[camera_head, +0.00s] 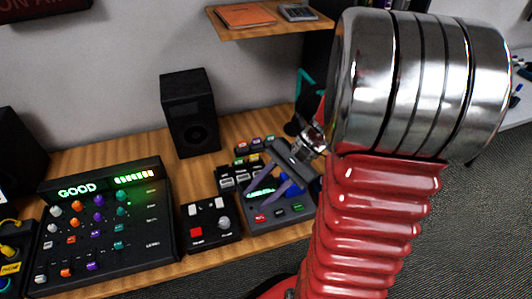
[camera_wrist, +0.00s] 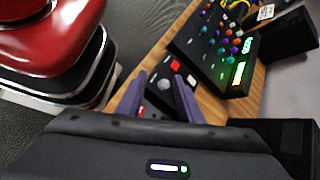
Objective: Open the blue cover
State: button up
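My gripper (camera_head: 264,188) hangs over the dark device with a lit screen (camera_head: 262,192) at the right part of the desk. Its two purple-grey fingers are spread apart with nothing between them. In the wrist view my gripper (camera_wrist: 158,88) also shows open, with a small black box (camera_wrist: 160,95) bearing a red button visible beyond and between the fingers. A row of small switches with coloured tops (camera_head: 255,144) lies behind the screen device.
A mixer panel (camera_head: 105,222) with coloured knobs and a lit "GOOD" display is at left. The small black box (camera_head: 208,224) stands between it and the screen device. A black speaker (camera_head: 189,110) stands behind. A wooden shelf (camera_head: 262,30) is above.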

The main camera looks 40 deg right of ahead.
jog(key=d+f+m+t+y, duration=0.3)
jog(key=d+f+m+t, duration=0.2)
jog(key=d+m+t, duration=0.45)
jog(key=m+t+h, duration=0.3)
jog(key=m+t, duration=0.2)
jog(key=m, duration=0.2)
send_near(284, 176)
jog(key=s+d+r, duration=0.2)
jog(key=s+r, duration=0.1)
jog(key=s, duration=0.1)
jog(key=shift+w+f+n+g, duration=0.15)
jog(key=shift+w+n+g, duration=0.1)
jog(key=shift+n, duration=0.1)
jog(key=shift+a, duration=0.1)
jog(key=x, duration=1.4)
jog(key=shift+c, duration=0.6)
grip_shut()
